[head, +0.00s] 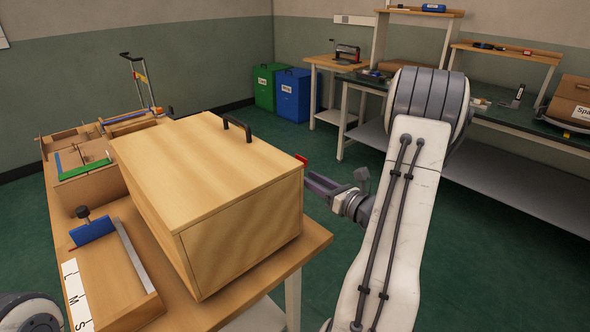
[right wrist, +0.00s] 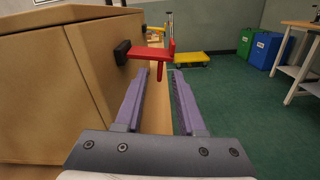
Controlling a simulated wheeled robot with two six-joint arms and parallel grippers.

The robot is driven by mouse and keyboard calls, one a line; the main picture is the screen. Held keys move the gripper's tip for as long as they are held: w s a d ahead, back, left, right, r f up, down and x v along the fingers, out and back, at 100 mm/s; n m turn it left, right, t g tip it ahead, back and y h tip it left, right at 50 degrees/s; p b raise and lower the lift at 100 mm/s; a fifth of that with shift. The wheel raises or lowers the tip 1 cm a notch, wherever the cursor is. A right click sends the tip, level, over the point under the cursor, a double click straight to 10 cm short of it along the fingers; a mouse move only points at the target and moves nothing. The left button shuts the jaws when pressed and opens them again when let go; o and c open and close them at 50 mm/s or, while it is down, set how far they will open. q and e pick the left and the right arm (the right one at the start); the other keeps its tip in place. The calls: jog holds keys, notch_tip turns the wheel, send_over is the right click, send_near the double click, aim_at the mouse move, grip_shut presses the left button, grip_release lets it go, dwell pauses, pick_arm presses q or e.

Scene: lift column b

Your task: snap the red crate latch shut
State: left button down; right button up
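A closed wooden crate (head: 240,205) with a black handle on its lid stands on the table. The red latch (head: 302,160) shows only as a small piece at the crate's right side in the head view. In the right wrist view the red latch (right wrist: 150,54) sticks out from a black mount (right wrist: 122,52) on the crate's side. My right gripper (head: 312,180) is beside that side, its purple fingers apart and empty. In the wrist view, the latch appears just beyond and above the fingertips (right wrist: 157,74); I cannot tell whether they touch. My left gripper is out of view.
The wooden table (head: 312,238) also holds a blue clamp-like fixture (head: 92,231) and a divided tray (head: 75,172) on the left. Open green floor lies to the right of the crate. Green (head: 265,86) and blue (head: 293,93) bins and workbenches stand farther back.

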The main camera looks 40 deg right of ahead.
jog(key=w, duration=0.6)
jog(key=shift+a, duration=0.2)
grip_shut()
